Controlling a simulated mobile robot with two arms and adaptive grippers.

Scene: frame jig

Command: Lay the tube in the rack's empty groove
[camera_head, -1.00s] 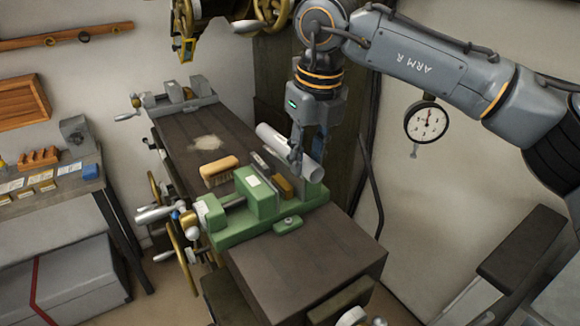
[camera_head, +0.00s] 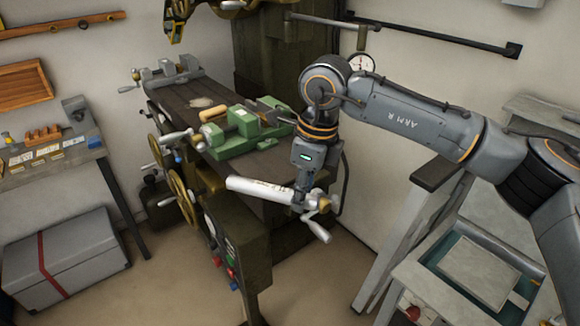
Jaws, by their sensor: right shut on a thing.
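The tube (camera_head: 258,188) is a pale silver-white cylinder with small dark markings, held nearly level in front of the machine table's near end. My right gripper (camera_head: 304,194) points down and is shut on the tube toward its right end. A crank behind the gripper makes that end hard to make out. I cannot pick out the rack or its empty groove with certainty in this view. My left gripper is not in view.
The machine table (camera_head: 187,95) carries a green vise (camera_head: 238,122). Handwheels (camera_head: 182,197) stick out on its left. A left bench (camera_head: 45,165) holds small items above a grey chest (camera_head: 65,258). A surface with a blue-green tray (camera_head: 440,262) stands lower right. Floor between is clear.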

